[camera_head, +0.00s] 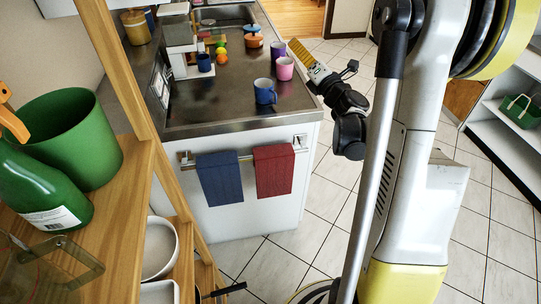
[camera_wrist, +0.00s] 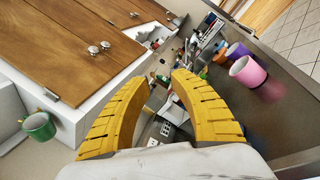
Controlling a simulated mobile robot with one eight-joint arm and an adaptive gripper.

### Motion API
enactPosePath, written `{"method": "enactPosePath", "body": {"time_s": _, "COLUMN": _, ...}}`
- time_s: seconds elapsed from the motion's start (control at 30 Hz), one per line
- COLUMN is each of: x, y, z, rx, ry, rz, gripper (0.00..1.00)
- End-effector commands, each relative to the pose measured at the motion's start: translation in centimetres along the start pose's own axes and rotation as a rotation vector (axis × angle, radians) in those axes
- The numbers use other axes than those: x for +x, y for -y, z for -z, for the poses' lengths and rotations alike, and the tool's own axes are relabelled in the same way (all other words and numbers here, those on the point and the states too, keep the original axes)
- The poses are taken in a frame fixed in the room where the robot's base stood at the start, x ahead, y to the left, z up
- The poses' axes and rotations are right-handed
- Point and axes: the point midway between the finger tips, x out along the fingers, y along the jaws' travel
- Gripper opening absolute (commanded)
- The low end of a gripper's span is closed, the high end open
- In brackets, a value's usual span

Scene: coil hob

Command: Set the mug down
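A blue mug (camera_head: 265,91) stands upright on the dark metal counter near its front edge. A pink mug (camera_head: 285,68) and a purple mug (camera_head: 278,49) stand behind it; the pink mug (camera_wrist: 248,72) and purple mug (camera_wrist: 237,50) also show at upper right in the wrist view. A smaller dark blue mug (camera_head: 204,62) stands further left. I cannot tell which mug the task means. My gripper (camera_head: 293,44) is above the counter's right side. In the wrist view its yellow fingers (camera_wrist: 158,78) are spread, with no mug between them.
Blue (camera_head: 220,178) and red (camera_head: 274,170) towels hang on the counter's front rail. An orange pot (camera_head: 253,40) and small items crowd the back. A wooden shelf (camera_head: 120,215) with a green pot (camera_head: 72,135) is near left. Counter front-left is bare.

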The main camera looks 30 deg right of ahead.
Motion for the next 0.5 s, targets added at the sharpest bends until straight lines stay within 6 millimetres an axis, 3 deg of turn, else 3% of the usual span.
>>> {"method": "enactPosePath", "body": {"time_s": 0.03, "x": 0.3, "y": -2.6, "z": -1.1, "rx": 0.137, "ry": 0.051, "rz": 0.034, "gripper": 0.27}}
{"method": "enactPosePath", "body": {"time_s": 0.1, "x": 0.1, "y": -4.7, "z": -2.5, "rx": 0.351, "ry": 0.127, "rz": 0.098, "gripper": 0.27}}
{"method": "enactPosePath", "body": {"time_s": 0.27, "x": -2.9, "y": -8.0, "z": -2.1, "rx": 0.848, "ry": 0.265, "rz": 0.274, "gripper": 0.27}}
{"method": "enactPosePath", "body": {"time_s": 0.37, "x": -6.5, "y": -9.2, "z": 0.6, "rx": 1.152, "ry": 0.332, "rz": 0.420, "gripper": 0.27}}
{"method": "enactPosePath", "body": {"time_s": 0.5, "x": -13.5, "y": -10.7, "z": 6.9, "rx": 1.542, "ry": 0.410, "rz": 0.680, "gripper": 0.27}}
